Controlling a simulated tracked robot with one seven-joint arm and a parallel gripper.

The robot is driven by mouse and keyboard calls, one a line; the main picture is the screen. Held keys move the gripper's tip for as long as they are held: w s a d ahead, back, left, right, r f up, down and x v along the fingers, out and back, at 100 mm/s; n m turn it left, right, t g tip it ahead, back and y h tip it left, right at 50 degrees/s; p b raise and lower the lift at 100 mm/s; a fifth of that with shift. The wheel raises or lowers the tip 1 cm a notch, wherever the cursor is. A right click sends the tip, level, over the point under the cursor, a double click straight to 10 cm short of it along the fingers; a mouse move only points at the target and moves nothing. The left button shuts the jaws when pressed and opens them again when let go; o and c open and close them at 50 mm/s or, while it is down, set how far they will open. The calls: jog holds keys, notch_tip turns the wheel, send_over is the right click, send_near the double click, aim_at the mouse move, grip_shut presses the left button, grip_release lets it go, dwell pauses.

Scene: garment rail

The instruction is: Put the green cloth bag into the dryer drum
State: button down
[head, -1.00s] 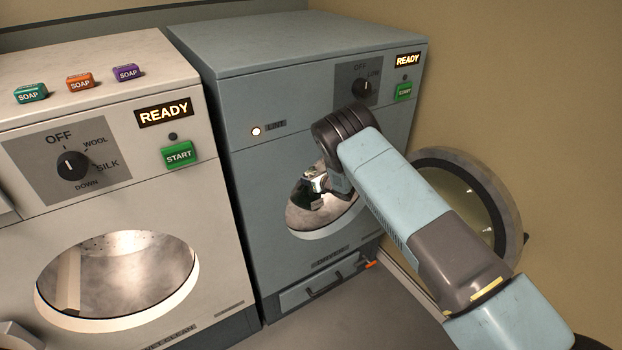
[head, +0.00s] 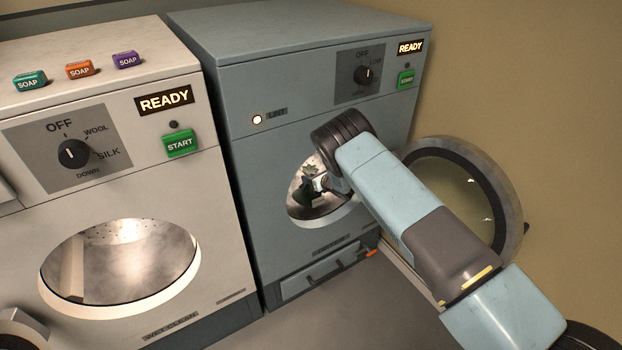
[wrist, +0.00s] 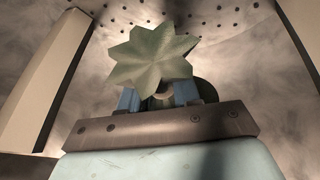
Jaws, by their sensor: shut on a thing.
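The green cloth bag (head: 304,192) is inside the open round mouth of the blue-grey dryer on the right. Its ruffled, star-shaped top (wrist: 152,58) fills the upper middle of the wrist view. My gripper (wrist: 158,97) is shut on the bag just below this top, with blue fingers on either side. In the head view my gripper (head: 320,183) is also within the dryer mouth, partly hidden by my wrist. The dryer drum (head: 328,212) shows bright metal around the bag; its perforated wall (wrist: 215,22) lies beyond. Whether the bag touches the drum is hidden.
The dryer's round door (head: 507,190) stands open at the right, close to my arm. A white washer (head: 215,235) with an open drum stands at the left, with several soap boxes (head: 80,70) on top. Pale drum ribs (wrist: 42,85) flank my gripper.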

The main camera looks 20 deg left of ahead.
jog(key=c, duration=0.7)
grip_release()
jog(key=shift+c, duration=0.2)
jog(key=v, duration=1.3)
jog(key=shift+d, duration=0.4)
jog(key=shift+s, duration=0.1)
